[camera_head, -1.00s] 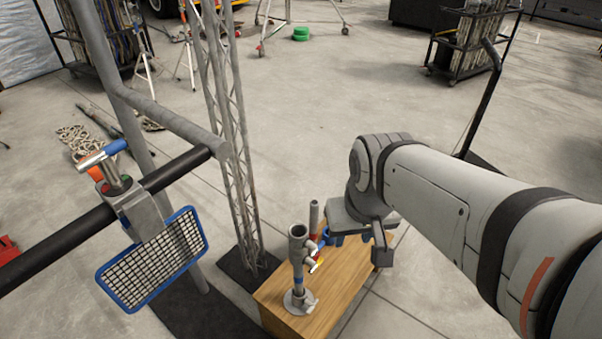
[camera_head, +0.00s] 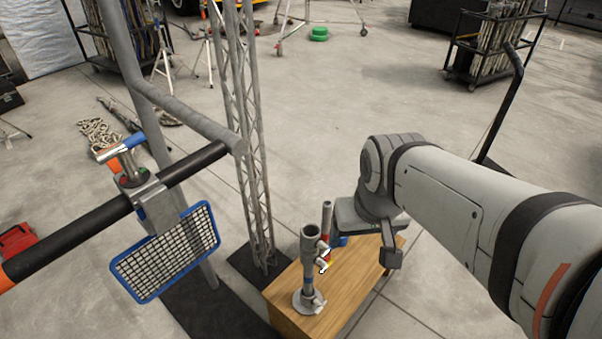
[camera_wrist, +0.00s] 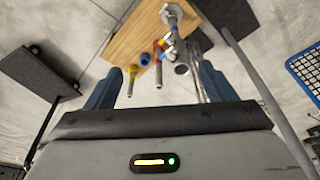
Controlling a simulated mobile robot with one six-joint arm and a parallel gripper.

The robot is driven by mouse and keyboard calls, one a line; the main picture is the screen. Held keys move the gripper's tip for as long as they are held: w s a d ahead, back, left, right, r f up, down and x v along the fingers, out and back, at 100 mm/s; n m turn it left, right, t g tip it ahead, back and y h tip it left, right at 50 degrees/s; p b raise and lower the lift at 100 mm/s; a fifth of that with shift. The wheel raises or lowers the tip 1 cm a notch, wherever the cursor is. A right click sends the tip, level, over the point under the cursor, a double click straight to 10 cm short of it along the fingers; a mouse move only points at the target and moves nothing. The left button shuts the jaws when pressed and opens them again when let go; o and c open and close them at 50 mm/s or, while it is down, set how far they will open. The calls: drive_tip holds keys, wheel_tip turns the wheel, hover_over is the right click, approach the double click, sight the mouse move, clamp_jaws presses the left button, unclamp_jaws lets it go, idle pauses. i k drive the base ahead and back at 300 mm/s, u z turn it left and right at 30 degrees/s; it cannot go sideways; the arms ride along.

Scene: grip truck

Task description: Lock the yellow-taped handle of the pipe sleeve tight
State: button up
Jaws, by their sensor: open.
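The grey pipe sleeve (camera_head: 311,247) stands upright on a round base on a wooden box. Whether the handle is tight cannot be told. My gripper (camera_wrist: 160,68) is open and empty, its blue fingers spread either side of the box's pipes. In the head view it hangs just right of the sleeve, its fingers mostly hidden.
A thinner pipe with red (camera_head: 325,222) stands close behind the sleeve on the wooden box (camera_head: 352,291). A lattice truss (camera_head: 245,150) rises left of the box. A black bar with a clamp and blue-framed mesh (camera_head: 166,255) crosses at left.

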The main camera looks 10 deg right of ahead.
sight(325, 265)
drive_tip(key=u, duration=0.05)
drive_tip(key=k, duration=0.55)
drive_tip(key=z, duration=2.2)
drive_tip(key=k, duration=1)
drive_tip(key=u, duration=1.15)
drive_tip(key=i, duration=1)
drive_tip(key=u, duration=0.05)
